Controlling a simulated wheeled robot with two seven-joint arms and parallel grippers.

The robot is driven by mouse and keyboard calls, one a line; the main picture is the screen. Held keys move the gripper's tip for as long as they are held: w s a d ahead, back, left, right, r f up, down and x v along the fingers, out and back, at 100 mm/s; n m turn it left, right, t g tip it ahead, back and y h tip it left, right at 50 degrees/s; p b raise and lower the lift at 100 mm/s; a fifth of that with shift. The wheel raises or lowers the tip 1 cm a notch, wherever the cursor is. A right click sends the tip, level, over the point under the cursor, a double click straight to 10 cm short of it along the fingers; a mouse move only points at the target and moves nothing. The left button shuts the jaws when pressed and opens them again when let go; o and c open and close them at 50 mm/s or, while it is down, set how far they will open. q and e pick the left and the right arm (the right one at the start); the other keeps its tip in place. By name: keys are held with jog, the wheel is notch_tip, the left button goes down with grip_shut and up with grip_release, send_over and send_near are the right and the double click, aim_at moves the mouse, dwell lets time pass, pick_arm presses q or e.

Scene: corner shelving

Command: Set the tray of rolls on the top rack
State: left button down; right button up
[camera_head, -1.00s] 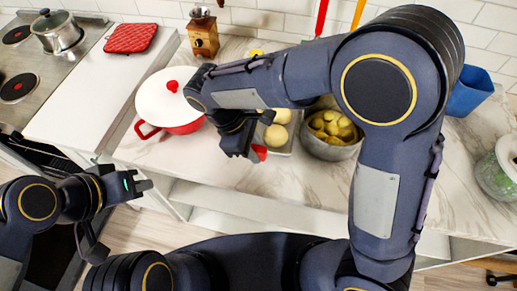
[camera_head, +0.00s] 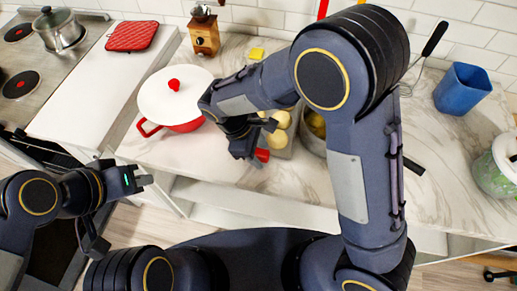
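The grey tray (camera_head: 283,153) of pale round rolls (camera_head: 277,138) lies on the marble counter, partly hidden by my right arm. A red piece (camera_head: 262,155) shows at its near edge. My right gripper (camera_head: 255,137) is open just left of the tray's near end, close to the red piece; I cannot tell whether they touch. My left gripper (camera_head: 144,180) is apart from the tray, in front of the counter at the left, with its fingers open and empty. A dark oven opening (camera_head: 40,150) shows under the stove at the left; its racks are not clear.
A white pot with red base (camera_head: 172,97) stands left of the tray. A metal bowl (camera_head: 313,140) is close on its right, mostly behind my arm. Counter space at right is mostly clear.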

jog(key=shift+r, duration=0.1)
jog(key=b+v, duration=0.1)
jog(key=v, duration=1.1)
jog(key=shift+d, duration=0.1)
jog(key=d+r+m+y, duration=0.3)
jog(key=d+m+y, duration=0.1)
jog(key=d, duration=0.5)
jog(key=s+d+m+t+y, duration=0.4)
jog(key=s+d+m+t, duration=0.2)
jog(key=s+d+m, duration=0.5)
jog(key=shift+s+d+f+y, duration=0.3)
jog(key=shift+s+d+f, duration=0.15)
jog(key=shift+s+d, duration=0.65)
jog(key=shift+s+f+m, duration=0.2)
jog(key=shift+s+m, duration=0.1)
jog(key=shift+m, duration=0.3)
